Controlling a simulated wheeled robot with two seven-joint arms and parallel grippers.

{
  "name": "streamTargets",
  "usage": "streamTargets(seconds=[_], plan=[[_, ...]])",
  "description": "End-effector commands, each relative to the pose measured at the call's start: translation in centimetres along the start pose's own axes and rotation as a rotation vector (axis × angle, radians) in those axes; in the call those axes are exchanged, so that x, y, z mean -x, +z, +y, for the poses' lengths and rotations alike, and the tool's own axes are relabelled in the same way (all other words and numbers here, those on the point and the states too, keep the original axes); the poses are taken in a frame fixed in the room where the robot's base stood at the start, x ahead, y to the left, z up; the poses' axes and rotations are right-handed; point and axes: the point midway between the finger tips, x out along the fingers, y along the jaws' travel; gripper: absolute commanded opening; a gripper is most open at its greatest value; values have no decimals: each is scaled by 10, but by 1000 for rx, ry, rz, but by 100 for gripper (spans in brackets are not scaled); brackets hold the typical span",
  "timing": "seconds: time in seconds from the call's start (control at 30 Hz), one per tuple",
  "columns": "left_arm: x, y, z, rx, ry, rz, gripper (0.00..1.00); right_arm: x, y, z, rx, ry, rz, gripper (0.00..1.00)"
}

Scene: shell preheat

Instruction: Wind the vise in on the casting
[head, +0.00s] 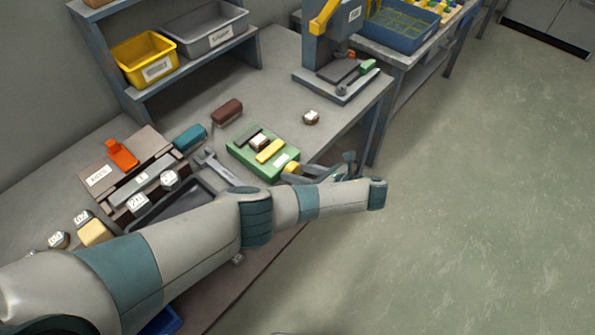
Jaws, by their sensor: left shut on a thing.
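The green vise (238,153) sits on the bench near its front edge. A small brown and white casting (259,143) sits in it, between a dark jaw (248,135) and a yellow jaw (270,151). The casting and yellow jaw look close; I cannot tell whether they touch. A yellow knob (291,168) stands at the vise's front right end. My left arm reaches across from the left, and its gripper (298,175) is shut on the knob. The fingers are partly hidden by my forearm. My right gripper is not in view.
A wrench (216,167) and a dark tray (160,216) lie left of the vise. A brown block (227,112), a teal block (190,137) and another small casting (311,117) stand nearby. A press (325,50) stands at the back right. Open floor lies right.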

Motion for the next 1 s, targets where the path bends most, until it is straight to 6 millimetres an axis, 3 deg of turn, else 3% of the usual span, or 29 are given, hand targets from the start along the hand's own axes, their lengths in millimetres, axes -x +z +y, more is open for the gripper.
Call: streamTargets(seconds=[0.67,0.7,0.73,1.0], plan=[[-1,0,0,-91,39,-1,20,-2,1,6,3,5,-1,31],[-1,0,0,-91,39,-1,52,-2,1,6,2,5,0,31],[-1,0,0,-91,39,-1,59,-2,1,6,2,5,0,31],[0,0,0,-90,38,-1,61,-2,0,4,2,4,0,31]])
